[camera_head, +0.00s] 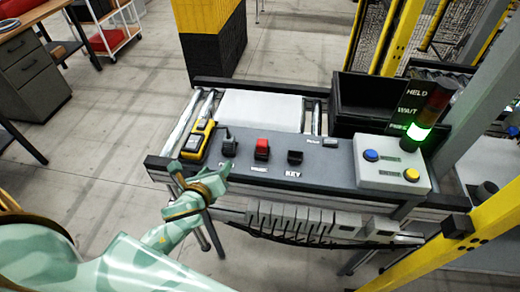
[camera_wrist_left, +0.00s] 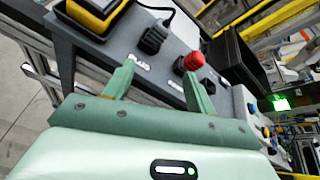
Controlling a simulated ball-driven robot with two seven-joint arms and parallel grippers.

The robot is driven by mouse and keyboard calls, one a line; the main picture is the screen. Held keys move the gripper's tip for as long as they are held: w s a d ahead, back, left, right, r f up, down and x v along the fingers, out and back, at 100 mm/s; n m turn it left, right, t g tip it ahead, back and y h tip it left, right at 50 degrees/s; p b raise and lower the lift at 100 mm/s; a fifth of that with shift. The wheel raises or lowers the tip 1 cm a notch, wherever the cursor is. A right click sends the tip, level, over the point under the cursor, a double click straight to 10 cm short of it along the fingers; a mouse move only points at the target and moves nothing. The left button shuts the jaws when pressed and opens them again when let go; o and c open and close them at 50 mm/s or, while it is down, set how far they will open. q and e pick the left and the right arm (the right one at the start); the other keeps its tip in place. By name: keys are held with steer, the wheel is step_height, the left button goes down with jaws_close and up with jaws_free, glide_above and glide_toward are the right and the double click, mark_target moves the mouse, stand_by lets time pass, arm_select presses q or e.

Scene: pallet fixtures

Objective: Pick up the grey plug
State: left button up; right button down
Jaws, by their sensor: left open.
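The dark grey plug (camera_head: 229,146) sits on the sloping grey panel (camera_head: 330,176), between the yellow handheld device and the red part. A cable runs from its top. In the left wrist view the plug (camera_wrist_left: 154,39) shows beyond the fingertips, with a white label on the panel below it. My left gripper (camera_head: 201,172) is at the panel's front left edge, in front of the plug. In the wrist view the gripper (camera_wrist_left: 160,71) has its two fingers spread apart, with nothing between them. My right gripper is not in view.
The yellow and black device (camera_head: 197,139) stands close left of the plug, the red part (camera_head: 262,149) close right. A black part (camera_head: 294,158) and a white button box (camera_head: 390,163) are further right. A black bin (camera_head: 366,103) and lit signal tower (camera_head: 424,118) stand behind.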

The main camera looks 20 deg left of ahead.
arm_select(q)
steer(key=r+m, duration=0.1)
steer(key=m, duration=0.1)
steer(key=m+b, duration=0.1)
steer(key=m, duration=0.2)
glide_toward(227, 143)
steer(key=shift+y, duration=0.3)
steer(key=x, duration=0.5)
steer(key=shift+w+f, duration=0.2)
steer(key=shift+f, duration=0.25)
steer(key=shift+w+a+f, duration=0.15)
steer(key=shift+w+a, duration=0.05)
steer(key=shift+w, duration=0.3)
steer(key=x, duration=0.5)
steer(key=shift+w+d+b, duration=0.1)
steer(key=shift+d+b, duration=0.25)
steer(key=shift+b, duration=0.05)
steer(key=shift+w, duration=0.2)
steer(key=shift+a, duration=0.1)
steer(key=shift+s+r, duration=0.15)
steer(key=shift+r, duration=0.1)
steer(key=c, duration=0.9)
steer(key=shift+c, duration=0.9)
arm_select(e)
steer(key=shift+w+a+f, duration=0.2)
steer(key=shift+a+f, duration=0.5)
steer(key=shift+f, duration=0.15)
